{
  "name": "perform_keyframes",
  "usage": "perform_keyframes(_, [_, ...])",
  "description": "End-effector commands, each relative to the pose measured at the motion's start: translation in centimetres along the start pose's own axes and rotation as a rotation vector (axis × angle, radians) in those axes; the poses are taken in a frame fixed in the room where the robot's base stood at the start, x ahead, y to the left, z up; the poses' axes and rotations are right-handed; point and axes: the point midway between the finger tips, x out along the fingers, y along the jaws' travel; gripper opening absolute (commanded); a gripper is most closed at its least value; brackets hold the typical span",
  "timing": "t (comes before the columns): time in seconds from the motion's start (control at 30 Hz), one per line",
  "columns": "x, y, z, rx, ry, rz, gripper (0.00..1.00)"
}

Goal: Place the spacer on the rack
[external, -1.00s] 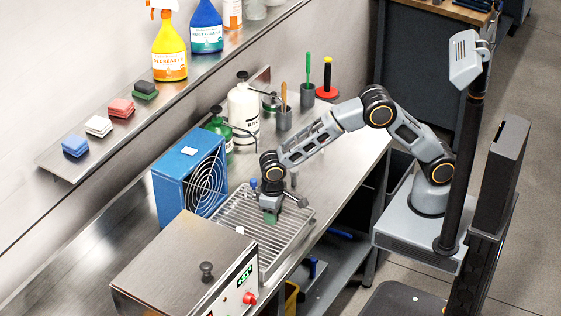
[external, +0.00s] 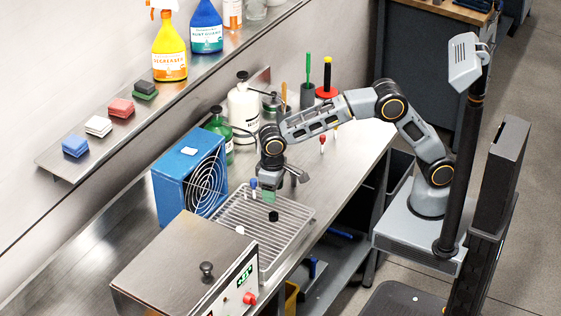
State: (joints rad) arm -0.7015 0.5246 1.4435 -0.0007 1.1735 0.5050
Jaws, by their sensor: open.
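A small black piece (external: 273,216), which looks like the spacer, sits on the wire rack (external: 292,232). My gripper (external: 269,198) is just above and slightly left of it, pointing down and apart from it. Its jaws are open and hold nothing that I can see. A green part shows at the fingertips. The exact shape of the black piece is too small to tell.
A blue fan box (external: 172,190) stands left of the rack, and a steel box with a red knob (external: 250,298) stands in front. A small blue-topped piece (external: 253,184) is near the rack's back edge. Bottles (external: 243,108) stand behind. The bench at right is mostly clear.

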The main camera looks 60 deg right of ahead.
Motion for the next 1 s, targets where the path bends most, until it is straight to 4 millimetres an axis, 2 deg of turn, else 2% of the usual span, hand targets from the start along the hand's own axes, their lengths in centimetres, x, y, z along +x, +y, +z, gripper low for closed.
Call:
perform_keyframes(0.2, [-2.4, 0.0, 0.0, 0.0, 0.0, 0.0, 0.56])
perform_keyframes(0.47, [-3.2, 0.0, 0.0, 0.0, 0.0, 0.0, 0.56])
perform_keyframes(0.57, [-3.7, 0.9, 0.0, 0.006, 0.008, -0.004, 0.56])
perform_keyframes(0.67, [-5.2, 3.9, 0.4, 0.024, 0.033, -0.016, 0.56])
perform_keyframes(0.77, [-7.4, 9.0, 1.7, 0.052, 0.081, -0.031, 0.56])
perform_keyframes(0.9, [-9.6, 16.9, 5.7, 0.096, 0.167, -0.041, 0.56])
perform_keyframes(1.0, [-10.1, 21.5, 9.4, 0.126, 0.228, -0.035, 0.56])
